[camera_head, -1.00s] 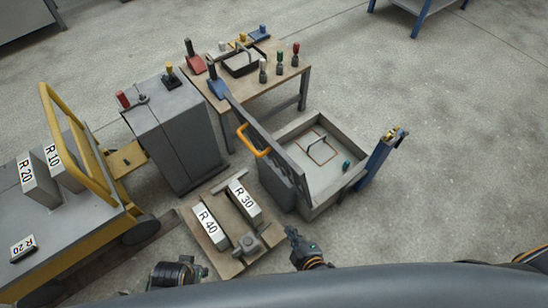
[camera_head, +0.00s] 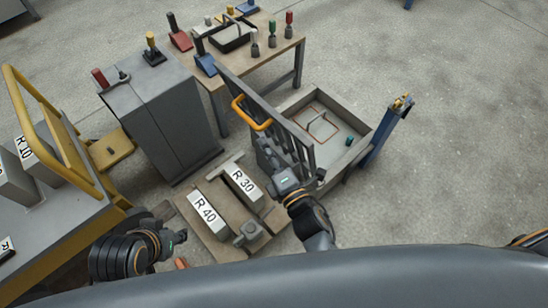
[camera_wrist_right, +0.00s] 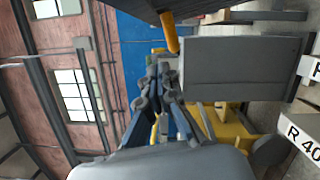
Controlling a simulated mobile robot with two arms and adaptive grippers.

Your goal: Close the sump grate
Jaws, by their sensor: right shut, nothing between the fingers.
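The sump grate (camera_head: 296,134) is a dark barred panel with an orange handle (camera_head: 250,112). It stands raised and tilted along the left side of the open grey sump box (camera_head: 358,158). My right gripper (camera_head: 284,176) is in front of the grate's near end and hides part of it. In the right wrist view my fingers (camera_wrist_right: 160,75) are shut and empty, with the orange handle (camera_wrist_right: 170,32) just beyond their tips. I cannot tell whether they touch the grate. My left gripper (camera_head: 180,237) is low at the left, away from the grate; its fingers are too small to read.
A wooden pallet (camera_head: 215,240) with blocks R 30 and R 40 lies left of the sump. A grey cabinet (camera_head: 165,120) and a tool table (camera_head: 275,68) stand behind. A yellow-railed cart (camera_head: 60,210) is at the left, a blue post (camera_head: 386,135) at the right.

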